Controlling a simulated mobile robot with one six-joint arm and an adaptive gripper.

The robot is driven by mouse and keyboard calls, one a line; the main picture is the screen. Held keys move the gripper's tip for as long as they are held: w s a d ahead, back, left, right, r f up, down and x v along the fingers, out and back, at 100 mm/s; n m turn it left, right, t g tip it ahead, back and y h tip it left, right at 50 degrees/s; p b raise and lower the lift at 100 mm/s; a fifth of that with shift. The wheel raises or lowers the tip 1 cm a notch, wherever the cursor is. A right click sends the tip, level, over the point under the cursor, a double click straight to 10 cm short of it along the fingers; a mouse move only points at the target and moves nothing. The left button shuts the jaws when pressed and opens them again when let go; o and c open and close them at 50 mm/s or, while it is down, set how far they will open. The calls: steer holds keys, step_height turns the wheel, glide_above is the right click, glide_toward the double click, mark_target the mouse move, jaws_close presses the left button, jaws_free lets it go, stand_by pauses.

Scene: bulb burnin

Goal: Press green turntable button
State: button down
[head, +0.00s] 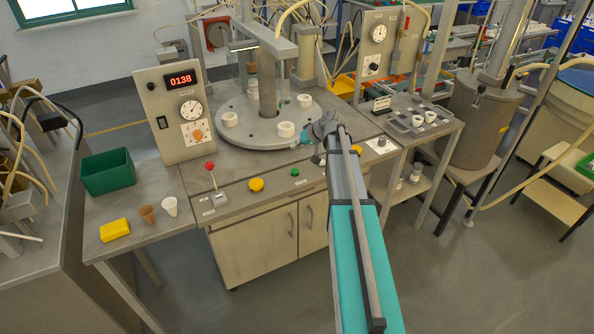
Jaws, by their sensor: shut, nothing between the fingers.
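The green button (295,172) is a small round cap on the front of the grey machine bench, right of a larger yellow button (256,184). It is uncovered and in plain sight. The round grey turntable (255,137) lies behind it, with several white cup-like pieces on it. My gripper (308,138) is at the end of my arm, by the turntable's right front edge. It is shut and empty, small in the picture and partly hidden by my wrist. In the picture it is above and slightly right of the green button, apart from it.
A red-knobbed lever (210,167) stands left of the buttons. A panel with a red display (181,80) rises at the turntable's left. A side table holds a green bin (108,174), a yellow block (115,230) and two cups. A tray (418,122) is at right.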

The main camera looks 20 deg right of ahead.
mark_target(296, 171)
steer(key=shift+f, duration=0.1)
stand_by(0.3)
step_height(296, 171, down, 9)
steer(key=b, duration=0.8)
steer(key=shift+r+b, duration=0.2)
steer(key=shift+b, duration=0.2)
steer(key=shift+f, duration=0.2)
stand_by(1.2)
steer(key=shift+f+b, duration=0.25)
steer(key=shift+b, duration=0.2)
steer(key=shift+f+b, duration=0.45)
steer(key=shift+b, duration=0.05)
stand_by(0.9)
steer(key=shift+r, duration=0.15)
steer(key=shift+r+p, duration=0.8)
steer(key=shift+p, duration=0.2)
steer(key=shift+r, duration=0.1)
steer(key=shift+r+p, duration=2.4)
steer(key=shift+p, duration=0.1)
